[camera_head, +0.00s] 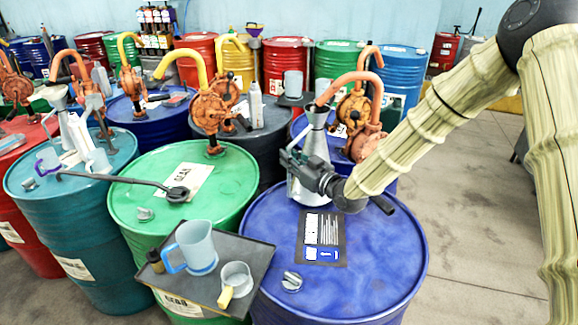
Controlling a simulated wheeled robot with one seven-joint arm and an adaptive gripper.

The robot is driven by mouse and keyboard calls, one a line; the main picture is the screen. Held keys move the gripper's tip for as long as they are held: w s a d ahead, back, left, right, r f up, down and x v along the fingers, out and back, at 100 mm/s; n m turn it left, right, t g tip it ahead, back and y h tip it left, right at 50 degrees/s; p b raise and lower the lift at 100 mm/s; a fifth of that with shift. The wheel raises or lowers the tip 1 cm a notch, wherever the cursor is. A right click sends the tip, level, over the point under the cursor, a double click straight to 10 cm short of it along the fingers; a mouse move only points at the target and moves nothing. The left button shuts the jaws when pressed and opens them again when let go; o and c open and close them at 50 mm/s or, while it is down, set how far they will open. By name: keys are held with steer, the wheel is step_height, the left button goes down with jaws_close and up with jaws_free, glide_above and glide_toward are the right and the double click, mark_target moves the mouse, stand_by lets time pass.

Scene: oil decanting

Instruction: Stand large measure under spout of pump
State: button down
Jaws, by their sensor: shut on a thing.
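The large measure (315,142) is a silver conical metal can with a flared mouth. It is upright over the back part of the near blue drum (370,240). My gripper (292,160) is shut on its body from the front and hides part of it. I cannot tell whether its base touches the drum top. The orange pump (358,105) stands behind, to the right. Its curved spout (330,92) comes down to the measure's mouth, and the two overlap in the picture.
A dark tray (240,252) at front left holds a clear jug (196,246), a small measure with a yellow handle (237,278) and a dark bottle (155,261). A green drum (150,165) with an orange-yellow pump (208,105) stands left. The blue drum's front top is mostly clear.

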steer(key=shift+f+p, duration=0.75)
steer(key=shift+f, duration=0.85)
steer(key=c, duration=2)
jaws_free()
steer(key=shift+f, duration=0.15)
steer(key=o, duration=0.5)
steer(key=shift+r, duration=0.2)
steer(key=b+v, duration=0.4)
steer(key=v, duration=0.8)
